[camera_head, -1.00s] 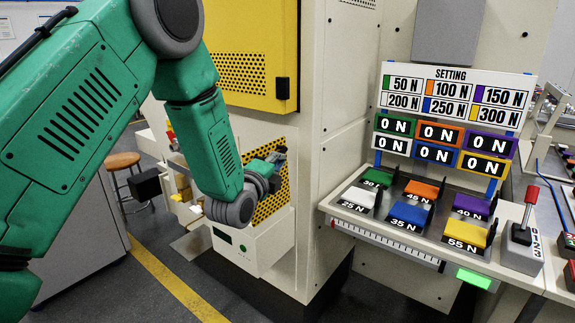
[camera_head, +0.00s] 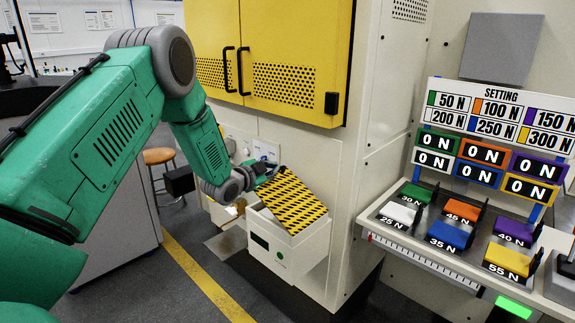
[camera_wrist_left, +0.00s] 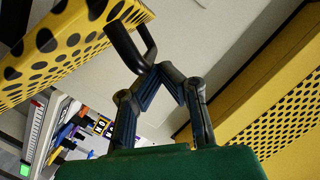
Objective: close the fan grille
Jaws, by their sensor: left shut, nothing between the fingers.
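The fan grille (camera_head: 291,202) is a yellow panel with black perforations. It stands tilted over a white box (camera_head: 312,258) low on the machine front, its lower edge at the box's rim. My left gripper (camera_head: 267,172) is shut and empty at the grille's upper left edge; contact cannot be told. In the left wrist view, the shut fingers (camera_wrist_left: 160,72) show with a dark curved bar (camera_wrist_left: 125,45) just beyond them. A spotted yellow panel (camera_wrist_left: 70,45), apparently the grille, fills the upper left there. My right gripper is not in view.
A yellow cabinet door (camera_head: 300,50) with black handles is above the grille. A shelf with coloured weight blocks (camera_head: 450,234) and a SETTING board (camera_head: 500,105) stand at the right. A stool (camera_head: 159,156) is behind my left arm. Floor at front is open.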

